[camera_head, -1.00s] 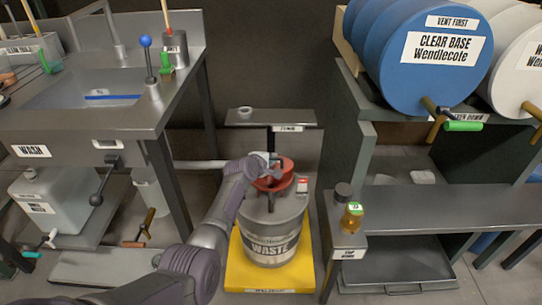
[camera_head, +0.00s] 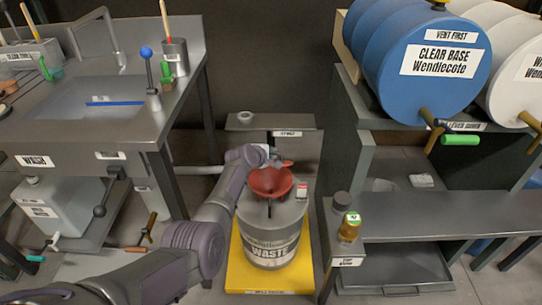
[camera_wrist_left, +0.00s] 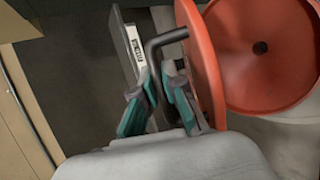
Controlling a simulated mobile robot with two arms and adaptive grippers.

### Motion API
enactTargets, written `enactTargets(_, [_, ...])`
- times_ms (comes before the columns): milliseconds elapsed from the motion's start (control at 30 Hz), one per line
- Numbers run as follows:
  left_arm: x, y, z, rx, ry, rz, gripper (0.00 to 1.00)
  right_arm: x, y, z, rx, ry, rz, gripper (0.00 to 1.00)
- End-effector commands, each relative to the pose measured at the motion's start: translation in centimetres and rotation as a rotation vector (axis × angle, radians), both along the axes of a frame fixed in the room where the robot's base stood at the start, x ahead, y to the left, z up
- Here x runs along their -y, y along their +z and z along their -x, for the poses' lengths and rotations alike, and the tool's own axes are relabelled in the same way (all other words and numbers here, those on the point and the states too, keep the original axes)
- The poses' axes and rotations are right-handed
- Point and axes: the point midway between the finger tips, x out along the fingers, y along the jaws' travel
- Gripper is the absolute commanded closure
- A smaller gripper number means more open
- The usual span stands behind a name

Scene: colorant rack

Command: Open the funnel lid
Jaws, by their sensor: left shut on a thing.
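The red funnel (camera_head: 268,183) sits on top of the grey waste drum (camera_head: 270,230), with its bowl uncovered. In the left wrist view the funnel bowl (camera_wrist_left: 265,50) shows its dark central hole. The red funnel lid (camera_wrist_left: 200,60) stands raised, nearly edge-on, beside the bowl at the rim. In the head view only a thin edge of the lid (camera_head: 286,163) shows behind the funnel. My left gripper (camera_wrist_left: 153,85) is shut on the lid's dark bent handle (camera_wrist_left: 163,42); it also shows in the head view (camera_head: 268,158), at the lid. My right gripper is not in view.
A small grey shelf (camera_head: 300,122) with a white ring stands just behind the drum. The yellow tray (camera_head: 236,275) lies under the drum. A stand with an amber bottle (camera_head: 349,228) is close on the right. The sink bench (camera_head: 150,130) is on the left.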

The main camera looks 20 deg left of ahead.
Motion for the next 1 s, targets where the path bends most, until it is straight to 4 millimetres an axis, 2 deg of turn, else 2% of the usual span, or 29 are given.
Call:
enactTargets(133, [-0.08, 0.60, -0.40, 0.004, 0.000, -0.001, 1.00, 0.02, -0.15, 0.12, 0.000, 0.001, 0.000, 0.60])
enactTargets(700, [-0.17, 0.76, -0.57, 0.005, 0.000, -0.001, 1.00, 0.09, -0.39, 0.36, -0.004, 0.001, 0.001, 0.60])
enactTargets(733, [-0.17, 0.75, -0.56, 0.005, 0.000, -0.001, 0.86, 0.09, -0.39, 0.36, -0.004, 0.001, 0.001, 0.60])
enactTargets(800, [-0.17, 0.74, -0.55, 0.004, 0.000, -0.001, 0.79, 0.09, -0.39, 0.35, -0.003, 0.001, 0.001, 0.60])
enactTargets(1000, [-0.16, 0.65, -0.52, 0.003, 0.000, -0.001, 0.79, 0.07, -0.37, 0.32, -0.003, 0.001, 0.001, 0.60])
